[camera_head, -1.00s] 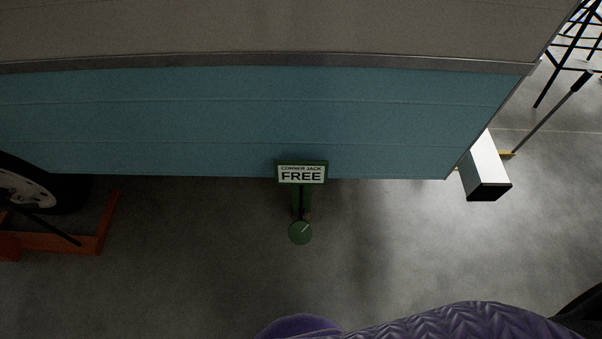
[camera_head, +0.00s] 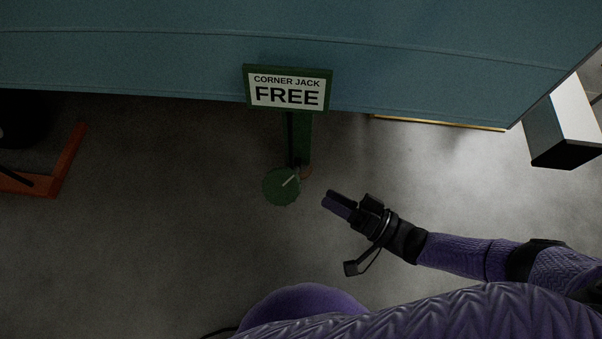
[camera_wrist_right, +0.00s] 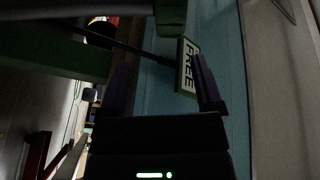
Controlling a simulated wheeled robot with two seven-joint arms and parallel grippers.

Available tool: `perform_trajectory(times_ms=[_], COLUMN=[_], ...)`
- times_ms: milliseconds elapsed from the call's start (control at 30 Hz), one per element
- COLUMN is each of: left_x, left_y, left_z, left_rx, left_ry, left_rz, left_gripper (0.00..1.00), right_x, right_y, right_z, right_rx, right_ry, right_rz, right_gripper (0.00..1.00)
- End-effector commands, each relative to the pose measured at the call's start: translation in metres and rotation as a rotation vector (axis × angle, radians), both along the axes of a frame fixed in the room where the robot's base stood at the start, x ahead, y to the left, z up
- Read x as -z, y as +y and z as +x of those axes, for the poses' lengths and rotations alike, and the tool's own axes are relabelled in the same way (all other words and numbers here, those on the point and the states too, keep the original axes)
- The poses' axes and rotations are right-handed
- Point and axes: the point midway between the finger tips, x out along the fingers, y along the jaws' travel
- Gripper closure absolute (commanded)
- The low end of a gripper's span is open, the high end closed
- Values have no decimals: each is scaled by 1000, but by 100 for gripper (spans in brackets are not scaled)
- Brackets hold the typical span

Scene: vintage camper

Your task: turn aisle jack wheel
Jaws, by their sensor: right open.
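The jack wheel (camera_head: 281,186) is a round green disc with a pale line on its face. It sits at the foot of the green corner jack, below a sign (camera_head: 288,89) reading "CORNER JACK FREE". My right gripper (camera_head: 338,203) is to the right of the wheel, apart from it, open and empty, its fingers pointing left. In the right wrist view the two fingers (camera_wrist_right: 161,90) are spread, with the sign (camera_wrist_right: 188,66) showing between them, tilted. Green parts cross the top of that view; I cannot tell which are the wheel. My left gripper is out of view.
The blue camper side (camera_head: 180,60) spans the top, above the jack. An orange-red frame (camera_head: 65,160) stands by a dark tyre at the left. A white box with a dark end (camera_head: 565,125) sticks out at the right. The grey floor around the wheel is clear.

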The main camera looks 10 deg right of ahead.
Motion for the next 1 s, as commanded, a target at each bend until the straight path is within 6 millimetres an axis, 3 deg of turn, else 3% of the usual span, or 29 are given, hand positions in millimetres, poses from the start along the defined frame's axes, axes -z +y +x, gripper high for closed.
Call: perform_trajectory(times_ms=[33, 167, 600, 900, 933, 1000], left_x=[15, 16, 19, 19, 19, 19], left_y=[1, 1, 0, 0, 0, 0], left_z=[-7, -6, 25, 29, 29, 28], left_rx=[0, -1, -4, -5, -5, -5], left_ry=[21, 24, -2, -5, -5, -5], left_rz=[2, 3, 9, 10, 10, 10], left_gripper=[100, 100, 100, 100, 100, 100], right_x=[12, -2, -22, -24, -24, -24], right_y=[-1, 2, 71, 76, 76, 76], right_z=[-2, 1, 53, 57, 57, 57], right_rx=[-28, -61, -61, -60, -60, -60], right_ry=[14, 16, 14, 14, 14, 14], right_rz=[60, 143, 141, 138, 138, 138], right_gripper=[16, 16, 16, 16, 19, 33])
